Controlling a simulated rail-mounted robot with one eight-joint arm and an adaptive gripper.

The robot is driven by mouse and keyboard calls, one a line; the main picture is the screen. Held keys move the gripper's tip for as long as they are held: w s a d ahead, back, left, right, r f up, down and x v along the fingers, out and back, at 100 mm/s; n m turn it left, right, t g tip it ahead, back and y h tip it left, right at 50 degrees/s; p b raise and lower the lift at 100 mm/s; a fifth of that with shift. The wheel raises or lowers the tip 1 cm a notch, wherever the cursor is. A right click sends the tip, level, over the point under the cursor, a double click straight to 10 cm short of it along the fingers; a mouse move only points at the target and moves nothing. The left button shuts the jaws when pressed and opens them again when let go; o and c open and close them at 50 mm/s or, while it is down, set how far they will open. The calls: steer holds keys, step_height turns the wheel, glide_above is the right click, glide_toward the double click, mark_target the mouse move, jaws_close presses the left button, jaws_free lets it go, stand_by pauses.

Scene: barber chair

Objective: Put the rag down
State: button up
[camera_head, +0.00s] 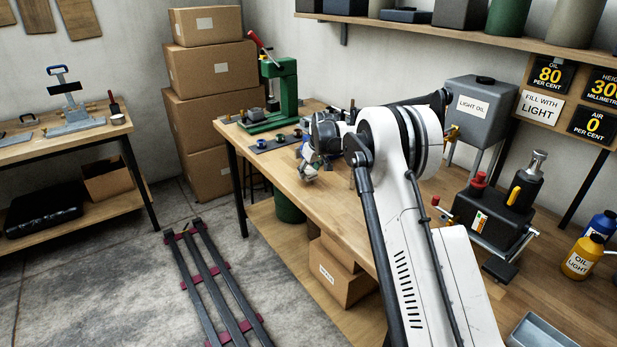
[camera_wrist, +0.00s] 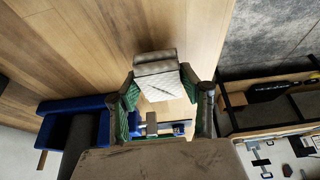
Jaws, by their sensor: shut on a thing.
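The rag (camera_wrist: 158,82), a pale folded cloth with a grey edge, sits between the fingertips of my gripper (camera_wrist: 160,98) in the wrist view. The fingers are shut on it, with green pads at its sides. In the head view my gripper (camera_head: 308,170) points down over the wooden workbench (camera_head: 345,225), near its front edge. Only a small pale part shows at the fingertips there. I cannot tell whether the rag touches the bench top.
A dark mat (camera_head: 272,142) with small parts and a green press (camera_head: 282,95) stand beyond my gripper. The grey light oil tank (camera_head: 482,108) and a black machine (camera_head: 492,218) are to the right. Bare bench surface lies around my gripper.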

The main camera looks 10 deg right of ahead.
steer(key=shift+f, duration=1.15)
steer(key=shift+f, duration=0.15)
steer(key=o, duration=1.3)
